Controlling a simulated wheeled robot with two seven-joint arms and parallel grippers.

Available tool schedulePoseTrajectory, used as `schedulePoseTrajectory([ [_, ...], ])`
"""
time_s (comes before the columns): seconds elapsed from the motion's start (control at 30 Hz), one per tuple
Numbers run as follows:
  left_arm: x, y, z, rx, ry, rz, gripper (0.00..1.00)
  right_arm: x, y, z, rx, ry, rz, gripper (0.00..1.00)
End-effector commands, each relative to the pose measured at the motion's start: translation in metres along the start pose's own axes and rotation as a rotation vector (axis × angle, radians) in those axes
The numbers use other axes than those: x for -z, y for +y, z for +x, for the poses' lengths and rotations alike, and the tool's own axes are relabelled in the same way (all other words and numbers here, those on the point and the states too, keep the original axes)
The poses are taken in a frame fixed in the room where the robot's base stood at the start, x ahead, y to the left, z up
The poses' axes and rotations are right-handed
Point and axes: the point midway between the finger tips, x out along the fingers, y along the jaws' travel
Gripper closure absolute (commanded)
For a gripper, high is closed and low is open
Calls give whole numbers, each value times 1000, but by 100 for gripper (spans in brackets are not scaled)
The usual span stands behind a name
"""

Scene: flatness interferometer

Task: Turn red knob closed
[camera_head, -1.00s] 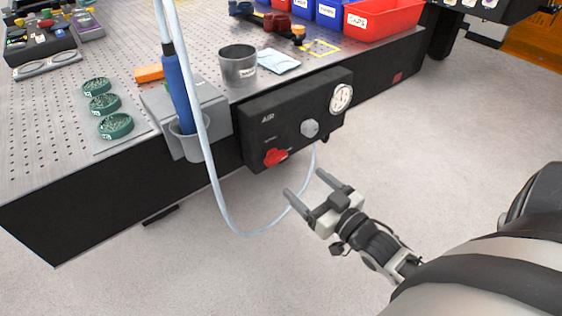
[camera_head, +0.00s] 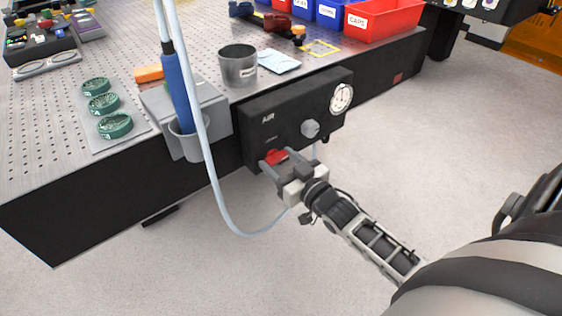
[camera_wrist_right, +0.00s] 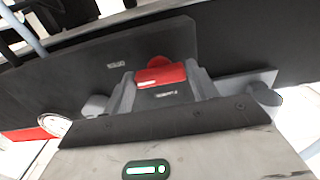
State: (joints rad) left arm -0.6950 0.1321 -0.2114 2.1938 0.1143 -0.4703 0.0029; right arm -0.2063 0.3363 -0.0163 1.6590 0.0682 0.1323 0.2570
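The red knob (camera_head: 277,157) is on the front of the black AIR panel (camera_head: 255,122), at its lower left. In the right wrist view the red knob (camera_wrist_right: 160,75) lies between the two grey fingers. My right gripper (camera_head: 277,160) has its fingers apart, one on each side of the knob. In the right wrist view the fingers (camera_wrist_right: 160,88) sit close beside the knob's ends; whether they touch it cannot be told. The fingers partly hide the knob in the head view. My left gripper is not in view.
A grey knob (camera_head: 310,128) and a round gauge (camera_head: 341,97) are right of the red knob. A pale hose (camera_head: 226,215) hangs in a loop below the panel. A grey holder (camera_head: 215,125) with a blue-handled tool (camera_head: 177,92) stands at left. Floor right of the panel is clear.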

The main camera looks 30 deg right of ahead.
Motion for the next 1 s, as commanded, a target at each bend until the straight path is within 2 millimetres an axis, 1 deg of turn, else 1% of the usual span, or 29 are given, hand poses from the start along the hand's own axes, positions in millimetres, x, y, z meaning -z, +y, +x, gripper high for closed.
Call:
schedulePoseTrajectory([
  [0.03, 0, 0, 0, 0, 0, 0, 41, 0, 0, 0, 0, 0, 0, 57],
  [0.07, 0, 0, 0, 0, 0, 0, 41, 0, 0, 0, 0, 0, 0, 65],
  [0.1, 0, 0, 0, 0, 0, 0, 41, 0, 0, 0, 0, 0, 0, 68],
  [0.37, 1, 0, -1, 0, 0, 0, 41, 0, 0, 0, 0, 0, -17, 68],
  [0.57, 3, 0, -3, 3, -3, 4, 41, 1, 0, 0, -1, -1, -94, 68],
  [0.83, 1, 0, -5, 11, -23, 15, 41, 1, 0, 0, -1, -1, -307, 68],
  [1.0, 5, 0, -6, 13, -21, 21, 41, 1, 0, 0, -1, -1, -470, 68],
])
